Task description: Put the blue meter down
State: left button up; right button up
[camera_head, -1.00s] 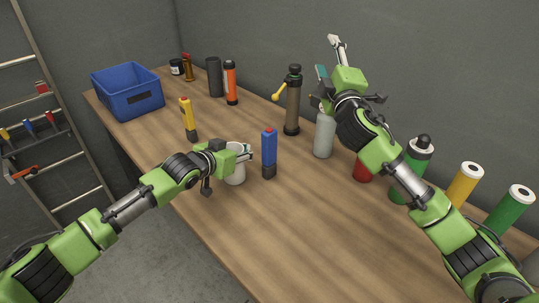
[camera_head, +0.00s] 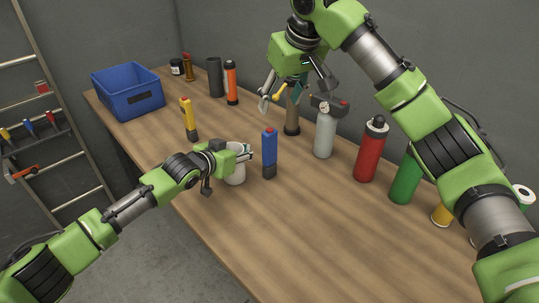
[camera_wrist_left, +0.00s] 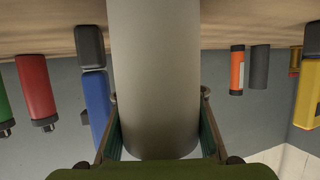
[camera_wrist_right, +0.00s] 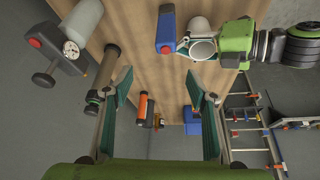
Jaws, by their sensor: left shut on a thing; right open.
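The blue meter (camera_head: 269,150), with a dark base and a small red top, stands upright on the wooden table (camera_head: 300,225). It also shows in the left wrist view (camera_wrist_left: 97,100) and the right wrist view (camera_wrist_right: 167,28). My left gripper (camera_head: 244,153) is shut on a white cup (camera_head: 235,174) just left of the meter. That cup fills the middle of the left wrist view (camera_wrist_left: 153,80). My right gripper (camera_head: 270,96) is open and empty, raised above the table behind the meter. In its wrist view its fingers (camera_wrist_right: 162,88) are spread with nothing between them.
Close to my right gripper stand a brown cylinder (camera_head: 292,118) and a grey bottle with a gauge (camera_head: 325,135). Red (camera_head: 370,155) and green (camera_head: 404,183) bottles stand to the right. A yellow meter (camera_head: 188,120) and a blue crate (camera_head: 127,104) are at left. The front table is clear.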

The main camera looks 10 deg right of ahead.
aim_at(270, 129)
jog(key=shift+g, duration=0.3)
jog(key=x, duration=0.4)
jog(key=s+x, duration=0.1)
jog(key=x, duration=0.2)
jog(key=shift+a, duration=0.25)
jog(key=x, duration=0.5)
jog(key=shift+w+r, duration=0.15)
grip_shut()
